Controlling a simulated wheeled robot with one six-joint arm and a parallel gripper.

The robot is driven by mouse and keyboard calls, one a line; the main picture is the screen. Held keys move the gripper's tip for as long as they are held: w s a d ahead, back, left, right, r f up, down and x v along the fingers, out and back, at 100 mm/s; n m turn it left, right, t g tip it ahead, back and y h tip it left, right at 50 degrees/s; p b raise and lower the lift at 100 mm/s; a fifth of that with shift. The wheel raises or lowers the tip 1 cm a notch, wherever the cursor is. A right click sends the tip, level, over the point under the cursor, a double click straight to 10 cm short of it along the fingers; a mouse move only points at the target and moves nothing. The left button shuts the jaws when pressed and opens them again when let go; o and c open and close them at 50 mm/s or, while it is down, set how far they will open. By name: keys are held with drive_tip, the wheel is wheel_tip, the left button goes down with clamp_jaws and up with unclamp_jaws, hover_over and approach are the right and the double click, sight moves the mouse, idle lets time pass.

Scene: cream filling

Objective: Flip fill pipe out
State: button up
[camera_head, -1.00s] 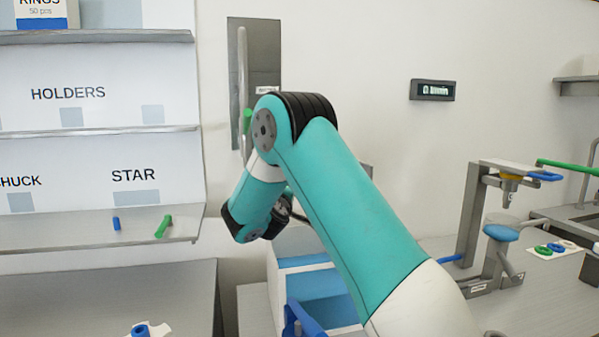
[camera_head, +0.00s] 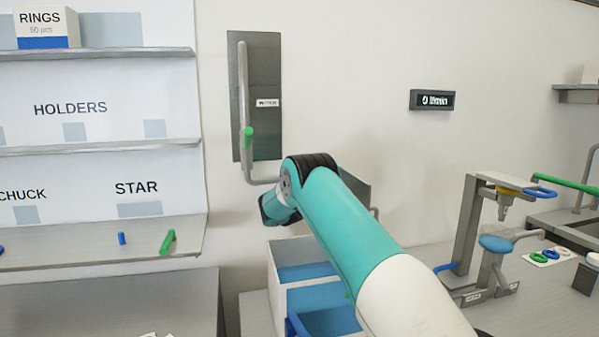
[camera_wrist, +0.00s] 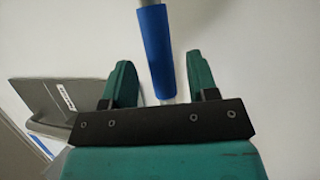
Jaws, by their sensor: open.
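In the wrist view, my gripper (camera_wrist: 160,84) is open, with one green finger on each side of a light grey pipe (camera_wrist: 168,101). The pipe carries a blue sleeve (camera_wrist: 157,52) that appears between and beyond the fingertips. I cannot tell whether the fingers touch it or how deep it sits. In the head view, a grey pipe (camera_head: 243,90) with a green grip (camera_head: 248,136) runs down a dark wall panel and bends right at the bottom. My arm hides my gripper and the blue-sleeved pipe there.
A white bin (camera_head: 283,258) with blue inside stands below my arm. Shelves (camera_head: 100,148) fill the left side. A stand (camera_head: 466,225) with a blue-topped part is at the right. A small display (camera_head: 432,100) hangs on the wall. A grey labelled plate (camera_wrist: 50,98) shows left of my gripper.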

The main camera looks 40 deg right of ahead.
drive_tip(key=shift+p+x, duration=0.3)
drive_tip(key=shift+x, duration=1.1)
clamp_jaws()
drive_tip(key=shift+s+f, duration=0.1)
